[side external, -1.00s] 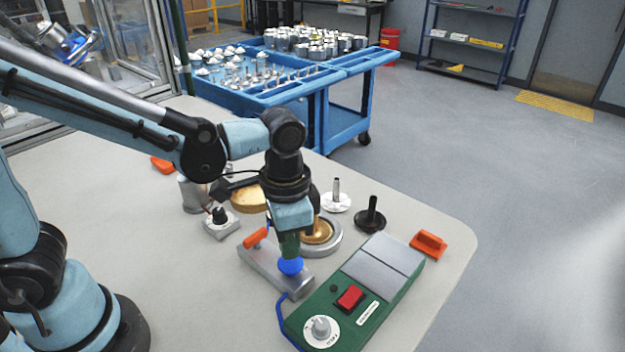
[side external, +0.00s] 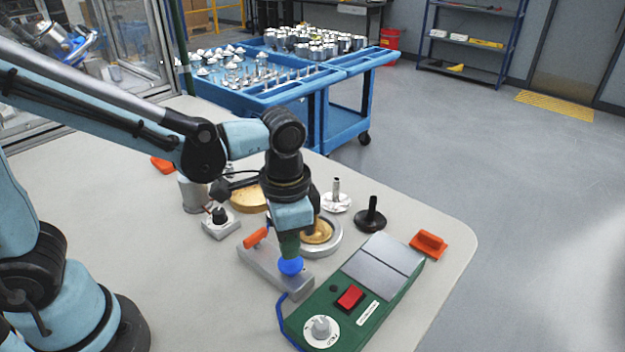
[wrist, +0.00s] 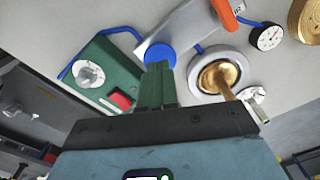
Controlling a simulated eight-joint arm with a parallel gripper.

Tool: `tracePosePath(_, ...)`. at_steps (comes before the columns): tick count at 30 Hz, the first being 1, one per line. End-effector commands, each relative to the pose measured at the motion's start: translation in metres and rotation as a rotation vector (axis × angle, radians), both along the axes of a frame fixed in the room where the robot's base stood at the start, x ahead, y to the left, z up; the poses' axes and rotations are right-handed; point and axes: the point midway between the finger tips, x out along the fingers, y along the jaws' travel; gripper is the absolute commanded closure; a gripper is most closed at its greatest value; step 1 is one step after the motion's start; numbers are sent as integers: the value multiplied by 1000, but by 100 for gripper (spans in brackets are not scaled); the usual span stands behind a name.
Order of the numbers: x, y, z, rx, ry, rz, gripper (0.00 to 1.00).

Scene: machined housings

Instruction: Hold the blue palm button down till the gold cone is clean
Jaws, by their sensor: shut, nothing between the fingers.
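The blue palm button (side external: 291,267) sits on the end of a grey bar-shaped base (side external: 263,271). My gripper (side external: 290,254) is shut and empty, pointing down, with its green fingertips against the top of the button. In the wrist view the fingertips (wrist: 158,72) overlap the near edge of the blue button (wrist: 159,54). How far the button is pressed in cannot be told. The gold cone (side external: 318,234) sits in a round grey ring just right of my gripper, partly hidden by it. The wrist view shows the cone (wrist: 216,76) gold-brown; its cleanness is unclear.
A green control box (side external: 372,318) with a red button and dial stands at the right. An orange handle (side external: 255,237) is close left of my gripper. A gold disc (side external: 246,200), a silver stemmed part (side external: 336,201) and a black stemmed part (side external: 371,217) stand behind.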

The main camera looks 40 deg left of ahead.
Motion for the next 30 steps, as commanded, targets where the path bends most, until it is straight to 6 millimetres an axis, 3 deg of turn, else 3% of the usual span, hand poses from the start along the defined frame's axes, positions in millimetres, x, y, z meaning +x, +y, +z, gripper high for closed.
tracePosePath(30, 0, 0, -24, 0, 0, 0, 100)
